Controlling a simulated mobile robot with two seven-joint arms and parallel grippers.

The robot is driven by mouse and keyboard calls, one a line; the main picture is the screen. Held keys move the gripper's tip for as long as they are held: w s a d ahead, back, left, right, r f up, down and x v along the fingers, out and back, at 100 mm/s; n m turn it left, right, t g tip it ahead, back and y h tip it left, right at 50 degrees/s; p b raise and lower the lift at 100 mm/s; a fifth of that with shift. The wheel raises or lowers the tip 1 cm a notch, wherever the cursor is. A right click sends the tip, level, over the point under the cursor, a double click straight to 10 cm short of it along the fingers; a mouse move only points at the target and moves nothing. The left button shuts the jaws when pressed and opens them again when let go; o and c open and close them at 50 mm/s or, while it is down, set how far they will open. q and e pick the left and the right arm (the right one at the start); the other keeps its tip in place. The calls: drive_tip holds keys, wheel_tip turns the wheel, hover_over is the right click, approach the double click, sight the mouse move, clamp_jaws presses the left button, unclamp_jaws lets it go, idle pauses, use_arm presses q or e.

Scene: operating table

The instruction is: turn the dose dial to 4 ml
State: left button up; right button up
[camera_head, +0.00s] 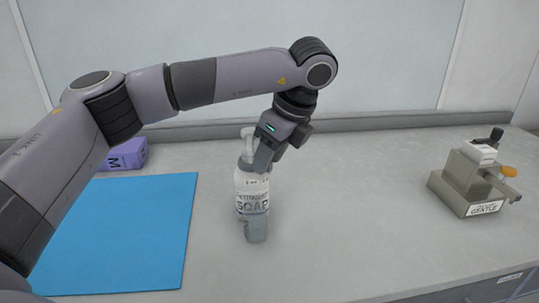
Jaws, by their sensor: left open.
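A soap bottle (254,207) with a white upper part, a grey lower part and the word SOAP stands upright on the grey table, in the middle of the view. Its white pump head (247,134) rises at the top. A pale band with small dark marks, which looks like the dose dial (262,179), sits at its shoulder; the setting is too small to read. My left gripper (262,161) points down at the bottle's neck from the upper right. It is open and hides part of the neck; I cannot tell whether it touches. My right gripper is out of view.
A blue mat (143,230) lies left of the bottle, with a purple box (126,155) marked M behind it. A grey device (466,185) labelled GENTLE, with an orange knob (508,171), stands at the right. The table between bottle and device is clear.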

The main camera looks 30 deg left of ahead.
use_arm(q)
drive_tip(key=shift+f, duration=0.15)
clamp_jaws()
drive_tip(key=shift+s+f+m+b, duration=0.15)
drive_tip(key=shift+m+b, duration=0.15)
drive_tip(key=shift+b, duration=0.25)
drive_tip(key=shift+m+t+b, duration=0.3)
drive_tip(key=shift+b, duration=0.05)
unclamp_jaws()
